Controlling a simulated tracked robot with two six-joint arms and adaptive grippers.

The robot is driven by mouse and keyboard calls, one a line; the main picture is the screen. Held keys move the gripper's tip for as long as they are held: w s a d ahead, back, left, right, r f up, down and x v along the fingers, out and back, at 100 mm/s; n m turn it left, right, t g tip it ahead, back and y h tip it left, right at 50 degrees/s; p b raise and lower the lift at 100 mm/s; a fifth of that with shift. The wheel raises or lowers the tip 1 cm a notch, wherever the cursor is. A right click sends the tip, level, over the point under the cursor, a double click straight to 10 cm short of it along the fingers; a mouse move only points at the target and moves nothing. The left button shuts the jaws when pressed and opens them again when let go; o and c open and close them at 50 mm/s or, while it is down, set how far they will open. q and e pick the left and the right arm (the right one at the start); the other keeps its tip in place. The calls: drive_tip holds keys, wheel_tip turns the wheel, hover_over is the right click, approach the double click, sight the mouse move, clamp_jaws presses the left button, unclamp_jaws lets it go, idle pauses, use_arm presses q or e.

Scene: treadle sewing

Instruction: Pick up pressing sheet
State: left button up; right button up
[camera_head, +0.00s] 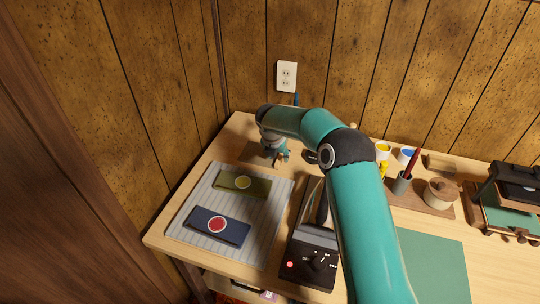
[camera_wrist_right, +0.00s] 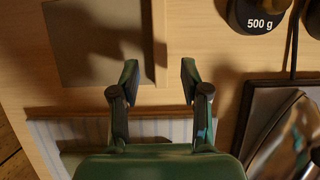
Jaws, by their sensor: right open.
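A thin, flat brown-grey square sheet, which looks like the pressing sheet (camera_head: 253,153), lies on the table near its far left corner. It also shows in the right wrist view (camera_wrist_right: 95,45), at the upper left. My right gripper (camera_head: 279,157) points down at the sheet's right side and hides part of it in the head view. In the right wrist view my right gripper (camera_wrist_right: 160,80) has its fingers apart, with bare wood between them. The sheet's edge is just left of the fingers, and nothing is held. My left gripper is not in view.
A striped mat (camera_head: 262,215) holds an olive patch (camera_head: 258,187) and a navy patch (camera_head: 205,218). A dark iron station (camera_head: 310,262) stands right of it. A 500 g weight (camera_wrist_right: 260,18) is near the gripper. A green mat (camera_head: 435,265) lies to the right.

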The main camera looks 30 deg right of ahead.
drive_tip(key=x, duration=0.2)
drive_tip(key=shift+f, duration=0.25)
clamp_jaws()
drive_tip(key=shift+d+r, duration=0.1)
drive_tip(key=shift+r, duration=0.05)
